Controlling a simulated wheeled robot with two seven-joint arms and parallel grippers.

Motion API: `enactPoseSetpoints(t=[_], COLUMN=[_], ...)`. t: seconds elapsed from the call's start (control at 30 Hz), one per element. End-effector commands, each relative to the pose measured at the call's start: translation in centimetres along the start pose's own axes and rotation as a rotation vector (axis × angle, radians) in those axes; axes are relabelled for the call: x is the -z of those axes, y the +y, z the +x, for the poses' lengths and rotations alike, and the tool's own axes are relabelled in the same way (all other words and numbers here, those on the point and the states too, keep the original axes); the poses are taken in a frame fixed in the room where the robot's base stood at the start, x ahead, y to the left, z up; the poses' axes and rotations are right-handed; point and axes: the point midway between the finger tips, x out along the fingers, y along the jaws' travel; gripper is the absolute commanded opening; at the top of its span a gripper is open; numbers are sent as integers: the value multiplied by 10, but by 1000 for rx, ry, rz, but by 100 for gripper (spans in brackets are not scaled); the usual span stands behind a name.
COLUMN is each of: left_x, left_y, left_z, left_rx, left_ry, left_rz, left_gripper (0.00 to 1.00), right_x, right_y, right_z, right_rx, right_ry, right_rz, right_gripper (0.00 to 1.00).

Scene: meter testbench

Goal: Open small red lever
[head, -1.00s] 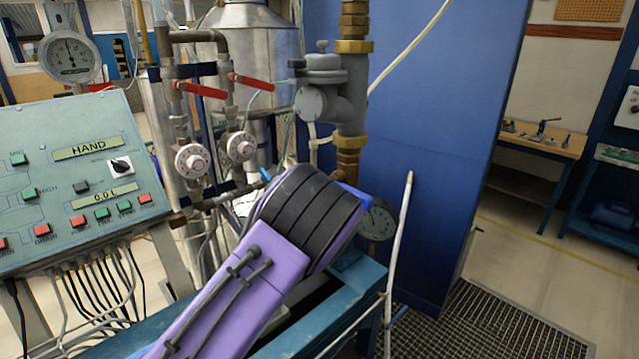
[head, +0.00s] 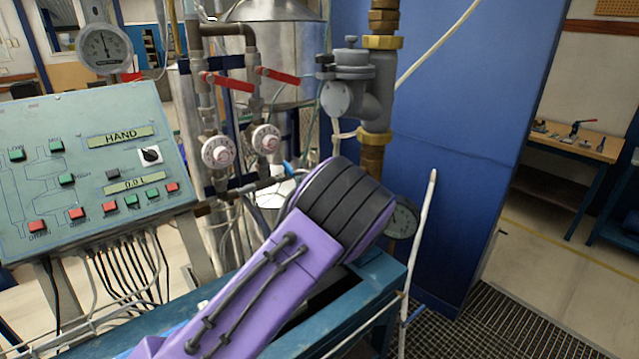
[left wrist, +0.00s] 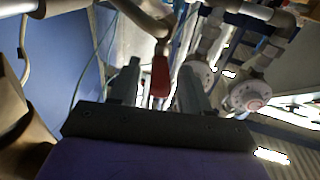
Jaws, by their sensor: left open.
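In the left wrist view a red lever (left wrist: 160,76) hangs from a pipe and lies between the two fingers of my left gripper (left wrist: 158,68). The gripper is open, with a gap on each side of the lever; I cannot tell how deep the lever sits. In the head view two red levers, a left one (head: 228,82) and a right one (head: 278,75), sit on the pipes above two white dials. I cannot tell which lever the wrist view shows. My purple left arm hides its gripper in the head view. My right gripper is not in view.
The white dials, left (head: 218,153) and right (head: 266,139), are close beside the pipes. A grey meter (head: 345,95) on a brass-fitted pipe stands to the right. A green control panel (head: 75,185) is at left. A blue frame (head: 375,290) lies below my arm.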

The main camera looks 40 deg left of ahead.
Motion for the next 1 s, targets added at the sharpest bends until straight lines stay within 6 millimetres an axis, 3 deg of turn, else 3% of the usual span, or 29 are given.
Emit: enactPoseSetpoints(t=[0.17, 0.4, 0.5, 0.83, 0.87, 0.93, 1.0], left_x=[-4, -3, -2, 0, 0, -4, -24], left_y=[1, 0, 0, 0, 0, 1, 6], left_z=[-23, -79, -94, -104, -104, -105, -109], left_rx=[-2, -2, 0, 1, 1, -6, -41], left_ry=[0, 2, 0, 0, 0, -4, -24], left_rz=[-2, -1, -3, -1, -1, 6, 35], left_gripper=[47, 47, 47, 47, 44, 21, 0], right_x=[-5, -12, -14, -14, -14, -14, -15], right_y=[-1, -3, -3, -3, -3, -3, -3], right_z=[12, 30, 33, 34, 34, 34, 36], right_rx=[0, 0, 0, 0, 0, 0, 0], right_ry=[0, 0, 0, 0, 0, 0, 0], right_rz=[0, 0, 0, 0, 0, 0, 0], right_gripper=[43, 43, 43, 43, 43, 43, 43])
